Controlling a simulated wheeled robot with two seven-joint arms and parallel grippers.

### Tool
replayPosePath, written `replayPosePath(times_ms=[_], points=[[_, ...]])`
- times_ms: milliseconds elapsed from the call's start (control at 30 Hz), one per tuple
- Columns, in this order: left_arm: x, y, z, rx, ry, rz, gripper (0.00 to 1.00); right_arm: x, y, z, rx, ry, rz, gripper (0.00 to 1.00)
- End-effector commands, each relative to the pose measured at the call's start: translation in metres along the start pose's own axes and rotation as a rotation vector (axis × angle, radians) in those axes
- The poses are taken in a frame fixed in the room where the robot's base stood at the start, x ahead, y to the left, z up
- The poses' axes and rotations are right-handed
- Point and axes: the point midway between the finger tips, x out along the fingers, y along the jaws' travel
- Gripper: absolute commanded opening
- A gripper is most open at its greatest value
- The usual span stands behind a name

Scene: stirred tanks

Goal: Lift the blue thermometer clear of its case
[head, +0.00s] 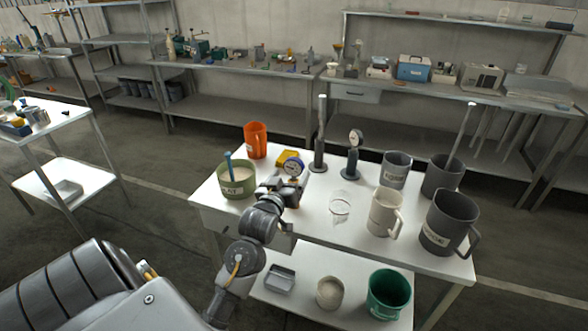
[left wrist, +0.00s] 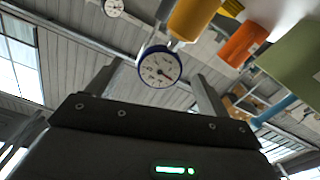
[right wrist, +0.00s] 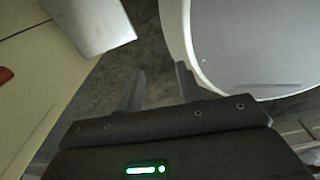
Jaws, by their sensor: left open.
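The blue thermometer (head: 292,167) has a round white dial with a blue rim. Its yellow case (head: 287,157) is at the back left of the white table. In the left wrist view the dial (left wrist: 160,67) shows between my finger tips, with the yellow case (left wrist: 192,17) just beyond it, so the stem is mostly hidden. My left gripper (head: 288,184) is open, right in front of the dial; I cannot tell whether it touches. My right gripper (right wrist: 157,82) is open and empty in its own wrist view and does not show in the head view.
A green pot (head: 238,182) with a blue stick stands just left of my left gripper, and an orange mug (head: 255,140) behind. A dark stand (head: 319,155) and a grey-dial thermometer (head: 355,138) stand to the right. Several mugs crowd the table's right side.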

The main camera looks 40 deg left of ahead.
Motion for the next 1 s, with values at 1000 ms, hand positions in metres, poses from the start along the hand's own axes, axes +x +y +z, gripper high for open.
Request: replayPosePath(times_ms=[1000], points=[[0.06, -0.001, -0.002, 0.001, -0.001, 0.0, 0.68, -0.019, -0.001, -0.002, 0.0, 0.0, -0.002, 0.36]])
